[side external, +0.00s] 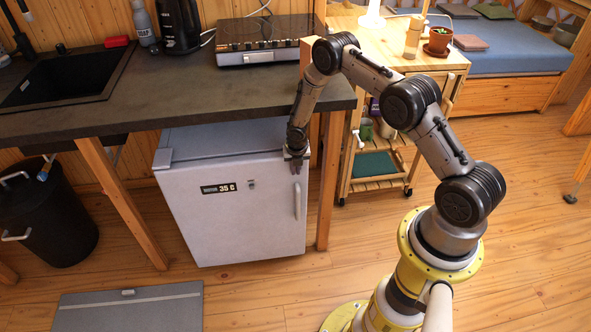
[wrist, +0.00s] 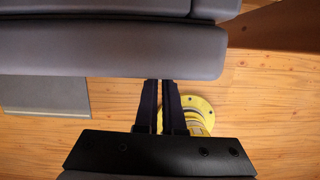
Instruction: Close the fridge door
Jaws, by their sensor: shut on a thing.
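The small grey-white fridge (side external: 215,135) stands under the dark counter. Its door (side external: 240,220) faces the front, with a vertical handle (side external: 297,200) at the right. In the wrist view, the door's rounded top edge (wrist: 110,50) has a thin dark line between it and the fridge body (wrist: 100,8); I cannot tell whether it is fully closed. My gripper (side external: 296,168) points down at the door's upper right, just above the visible handle. In the wrist view, the fingers (wrist: 162,84) are close together at the door edge. Their exact contact is hidden.
The counter (side external: 150,92) overhangs the fridge, with a wooden leg (side external: 329,180) close to its right. A wooden cart (side external: 375,185) stands farther right. A grey panel (side external: 130,308) lies on the floor at front left, and a black bin (side external: 45,215) stands left.

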